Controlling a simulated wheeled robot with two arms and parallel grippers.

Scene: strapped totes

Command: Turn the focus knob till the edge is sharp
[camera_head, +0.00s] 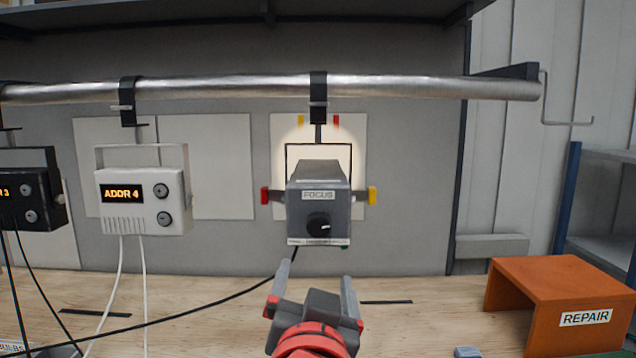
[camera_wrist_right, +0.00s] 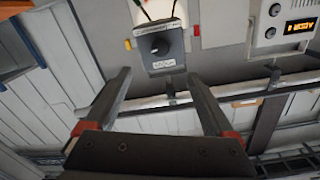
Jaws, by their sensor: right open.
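The grey lamp box labelled FOCUS (camera_head: 318,205) hangs from the metal pipe, with red and yellow tabs at its sides. Its black focus knob (camera_head: 319,225) has a white pointer mark and faces me; it also shows in the right wrist view (camera_wrist_right: 159,46). A bright round patch (camera_head: 300,150) lies on the white card behind the lamp; the lamp hides part of it, and I cannot tell how sharp its edge is. My right gripper (camera_head: 315,275) is open and empty, below and in front of the knob, apart from it. My left gripper is out of view.
A white box reading ADDR 4 (camera_head: 143,200) and a black box (camera_head: 30,190) hang to the left. The metal pipe (camera_head: 420,88) runs above. An orange REPAIR stand (camera_head: 545,285) is on the right of the wooden bench (camera_head: 425,320). A black cable (camera_head: 200,307) crosses the bench.

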